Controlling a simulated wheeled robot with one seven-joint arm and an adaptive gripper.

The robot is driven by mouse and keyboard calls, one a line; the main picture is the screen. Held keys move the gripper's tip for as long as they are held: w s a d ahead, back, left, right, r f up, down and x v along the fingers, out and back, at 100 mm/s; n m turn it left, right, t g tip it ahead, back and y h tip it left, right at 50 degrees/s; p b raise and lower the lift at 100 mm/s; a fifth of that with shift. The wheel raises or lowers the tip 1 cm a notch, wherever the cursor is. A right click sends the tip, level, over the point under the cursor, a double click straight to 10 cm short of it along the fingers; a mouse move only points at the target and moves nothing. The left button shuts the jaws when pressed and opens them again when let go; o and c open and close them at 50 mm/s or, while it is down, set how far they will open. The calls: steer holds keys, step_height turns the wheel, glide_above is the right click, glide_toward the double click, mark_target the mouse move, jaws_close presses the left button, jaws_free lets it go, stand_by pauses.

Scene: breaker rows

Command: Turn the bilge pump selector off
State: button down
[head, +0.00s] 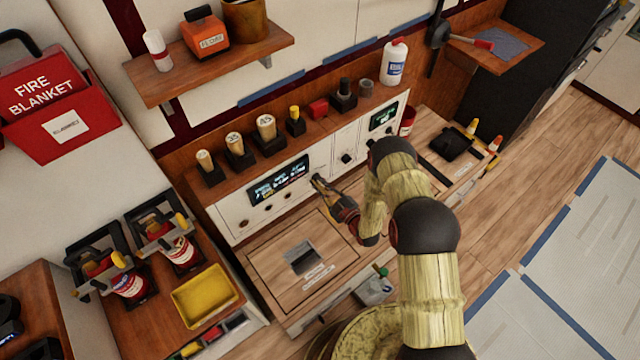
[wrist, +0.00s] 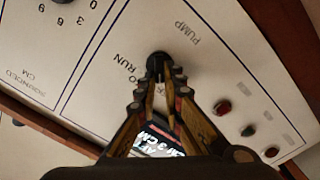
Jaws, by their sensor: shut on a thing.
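The pump selector is a small black knob (wrist: 158,60) on a white panel in the wrist view, with PUMP, RUN and a partly covered O lettered around it. My gripper (wrist: 160,80) is shut on this knob, and the fingertips hide most of it, so I cannot tell which mark it points at. In the head view my gripper (head: 317,182) reaches the white panel (head: 240,212), just right of its lit display (head: 279,180). The knob itself is hidden there behind the fingers.
Red and dark buttons (wrist: 222,107) sit beside the knob in the wrist view. Another dark knob (head: 346,158) is to the right on the panel in the head view. A wooden shelf with stamps (head: 266,127) runs above, and a wooden counter (head: 265,258) lies below.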

steer(key=shift+n, duration=0.3)
steer(key=c, duration=2.2)
jaws_free()
steer(key=shift+s, duration=0.1)
steer(key=v, duration=1.2)
